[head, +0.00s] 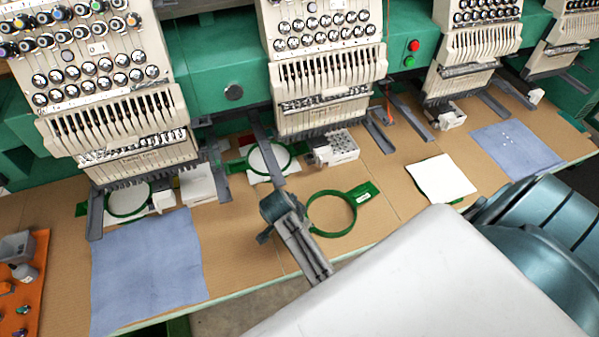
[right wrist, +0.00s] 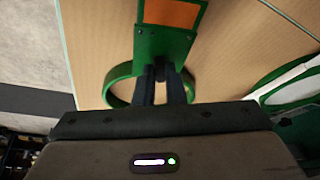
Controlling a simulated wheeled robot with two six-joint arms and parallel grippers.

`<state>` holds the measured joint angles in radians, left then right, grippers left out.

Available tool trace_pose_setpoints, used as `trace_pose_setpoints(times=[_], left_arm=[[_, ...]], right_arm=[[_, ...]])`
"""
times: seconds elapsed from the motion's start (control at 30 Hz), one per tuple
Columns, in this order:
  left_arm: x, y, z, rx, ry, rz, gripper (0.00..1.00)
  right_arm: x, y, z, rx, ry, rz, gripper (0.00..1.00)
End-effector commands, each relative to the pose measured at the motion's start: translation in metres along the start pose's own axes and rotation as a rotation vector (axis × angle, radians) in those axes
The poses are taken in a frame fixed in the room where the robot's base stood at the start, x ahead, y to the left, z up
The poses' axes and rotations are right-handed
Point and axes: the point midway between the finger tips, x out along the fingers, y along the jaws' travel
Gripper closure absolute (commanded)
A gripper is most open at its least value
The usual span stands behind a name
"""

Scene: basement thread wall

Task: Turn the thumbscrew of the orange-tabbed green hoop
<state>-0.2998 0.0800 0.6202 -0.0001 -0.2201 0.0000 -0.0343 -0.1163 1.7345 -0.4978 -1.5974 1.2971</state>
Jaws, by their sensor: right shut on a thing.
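The green hoop (head: 309,212) lies near the front of the brown table, an empty ring with a green bracket and white label on its right. In the right wrist view its green end plate carries an orange tab (right wrist: 171,13); in the head view my gripper hides this end. My right gripper (head: 265,236) is at the hoop's left side. In the right wrist view its two dark fingers (right wrist: 160,72) reach over the ring (right wrist: 117,88) to the plate's base, closed on the thumbscrew, which is mostly hidden between them. My left gripper is not in view.
A green hoop with white cloth (head: 270,158) lies just behind. Another white cloth (head: 441,178) lies to the right. Blue cloths (head: 148,270) (head: 517,148) lie on both sides. Embroidery heads (head: 325,70) overhang the back. An orange tray (head: 25,285) is at far left.

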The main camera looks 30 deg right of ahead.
Motion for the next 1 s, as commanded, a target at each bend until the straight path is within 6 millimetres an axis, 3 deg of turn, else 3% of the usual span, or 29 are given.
trace_pose_setpoints(times=[0.67,0.7,0.8,1.0], left_arm=[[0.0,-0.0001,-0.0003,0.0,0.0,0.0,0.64],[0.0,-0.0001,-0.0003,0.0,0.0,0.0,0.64],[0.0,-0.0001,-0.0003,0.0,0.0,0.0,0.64],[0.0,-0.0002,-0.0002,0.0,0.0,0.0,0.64]], right_arm=[[-0.0001,0.0,0.0,0.001,0.0,0.0,1.0],[-0.0001,0.0,0.0,0.001,0.0,0.0,0.88],[-0.0001,0.0,0.0,0.001,0.0,0.0,0.68],[0.0,0.0,0.0,0.001,0.0,0.0,0.67]])
